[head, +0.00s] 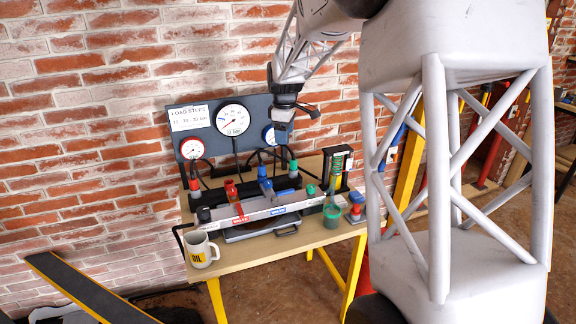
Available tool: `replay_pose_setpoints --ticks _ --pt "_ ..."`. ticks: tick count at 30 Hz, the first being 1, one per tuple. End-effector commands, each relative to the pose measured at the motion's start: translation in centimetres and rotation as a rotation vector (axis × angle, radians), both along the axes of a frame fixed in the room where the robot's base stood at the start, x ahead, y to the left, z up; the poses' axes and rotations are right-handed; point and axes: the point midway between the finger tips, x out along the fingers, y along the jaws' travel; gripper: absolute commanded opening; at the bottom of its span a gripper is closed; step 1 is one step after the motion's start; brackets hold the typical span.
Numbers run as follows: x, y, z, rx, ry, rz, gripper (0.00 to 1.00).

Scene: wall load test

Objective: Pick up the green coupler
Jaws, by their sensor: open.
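My gripper (290,121) hangs above the workbench, in front of the gauge panel, open and with nothing visible between its jaws. Below it, a small green fitting (293,165) stands upright toward the back of the bench. A second green piece (311,190) sits lower right, at the right part of the grey manifold (262,211). Both are small, and I cannot tell for sure which is the green coupler. The gripper is apart from both.
A red valve handle (233,190) and blue valve handle (265,187) stick up from the manifold. A green cup (332,215) with tools and a red-blue piece (356,209) stand right. A mug (201,249) stands front left. The gauge panel (178,144) stands behind.

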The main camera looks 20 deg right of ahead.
Motion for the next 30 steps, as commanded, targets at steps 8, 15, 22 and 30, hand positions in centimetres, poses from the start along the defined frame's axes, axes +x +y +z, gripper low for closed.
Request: replay_pose_setpoints --ticks 8,15,22,30 --pt "6.3 -3.0 -4.0 -0.004 0.027 0.134 0.64" --pt "11.3 -5.7 -7.9 -0.006 0.048 0.253 0.64" --pt "15.5 -8.4 -12.1 -0.005 0.064 0.364 0.64" --pt "18.6 -10.5 -15.5 -0.003 0.075 0.454 0.64"
